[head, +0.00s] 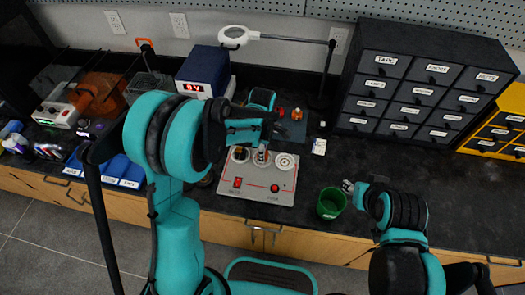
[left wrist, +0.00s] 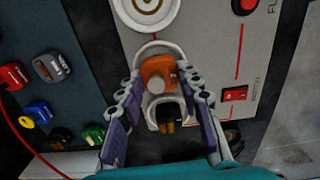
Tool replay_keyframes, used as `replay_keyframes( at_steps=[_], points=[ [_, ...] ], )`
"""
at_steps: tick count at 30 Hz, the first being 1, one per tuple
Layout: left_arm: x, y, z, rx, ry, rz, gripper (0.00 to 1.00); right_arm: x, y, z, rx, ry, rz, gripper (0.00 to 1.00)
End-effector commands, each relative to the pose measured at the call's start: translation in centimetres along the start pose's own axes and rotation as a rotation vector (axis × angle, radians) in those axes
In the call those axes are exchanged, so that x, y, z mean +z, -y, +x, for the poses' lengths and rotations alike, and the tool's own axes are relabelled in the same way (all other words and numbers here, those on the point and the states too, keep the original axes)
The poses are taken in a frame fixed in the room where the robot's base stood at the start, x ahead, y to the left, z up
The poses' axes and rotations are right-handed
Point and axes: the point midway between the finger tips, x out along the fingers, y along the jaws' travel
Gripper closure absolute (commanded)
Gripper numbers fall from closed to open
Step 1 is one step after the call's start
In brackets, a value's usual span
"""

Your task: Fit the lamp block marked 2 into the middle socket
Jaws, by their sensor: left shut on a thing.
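A light grey panel (head: 257,190) on the counter bears a row of three round white sockets. The right socket (head: 286,161) is empty; it also shows in the left wrist view (left wrist: 151,10). My left gripper (left wrist: 163,82) is shut on an orange lamp block (left wrist: 155,70) with a pale knob, over the middle socket. The middle socket's white rim (left wrist: 150,47) shows beyond the block; I cannot tell whether the block is seated. No number shows. A black piece with brass-coloured pins (left wrist: 167,118) is at the left socket (head: 239,155). My right gripper (head: 348,187) is apart, near a green cup.
A dark tray (left wrist: 72,25) with several coloured plugs lies beyond the panel. The green cup (head: 331,203) stands right of the panel. A blue power supply (head: 203,70), a magnifier lamp (head: 235,36) and a black drawer cabinet (head: 425,80) stand behind. The counter at right is clear.

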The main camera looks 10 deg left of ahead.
Motion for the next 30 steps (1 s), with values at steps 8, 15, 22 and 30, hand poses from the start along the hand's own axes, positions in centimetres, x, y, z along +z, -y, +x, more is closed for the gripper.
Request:
replay_keyframes(
  at_steps=[8, 15, 22, 30],
  points=[
    [-0.01, 0.00, 0.05, 0.000, 0.000, 0.000, 0.90, 0.11, 0.00, 0.15, 0.000, 0.000, 0.000, 0.60],
    [-0.01, 0.00, 0.00, 0.000, 0.000, 0.000, 0.90, 0.10, 0.00, 0.14, 0.000, 0.000, 0.000, 0.60],
    [-0.01, 0.01, 0.28, 0.000, 0.000, 0.000, 0.90, 0.23, 0.00, 0.33, 0.000, 0.000, 0.000, 0.60],
    [-0.01, 0.01, 0.85, 0.000, 0.000, 0.000, 0.90, 0.51, 0.00, 0.71, 0.000, 0.000, 0.000, 0.60]
  ],
)
